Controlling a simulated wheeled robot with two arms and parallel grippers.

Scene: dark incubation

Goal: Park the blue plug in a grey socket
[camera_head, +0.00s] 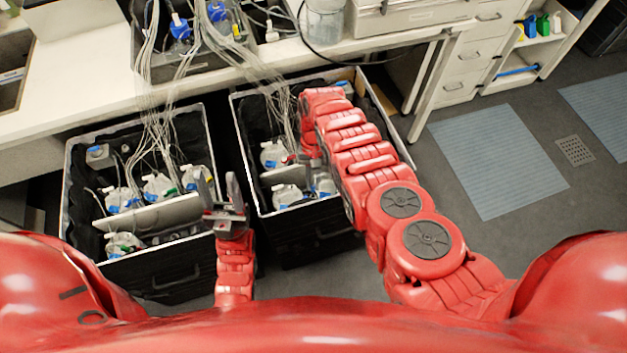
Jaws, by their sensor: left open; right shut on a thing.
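My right gripper (291,159) reaches into the right black bin (238,150), low beside a clear bottle with a blue cap (272,154). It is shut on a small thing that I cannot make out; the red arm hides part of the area. I cannot pick out the blue plug for certain among several blue caps. A small grey block with a blue spot (97,155) sits at the back left of the left bin; I cannot tell whether it is a socket. My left gripper (220,190) is open and empty, between the two bins at their front.
The left black bin (68,190) holds several bottles and a pale divider (150,214). Bundles of thin tubes (160,95) hang from the bench (65,95) into both bins. Drawers (462,85) stand at the right. The floor (520,235) at the right is clear.

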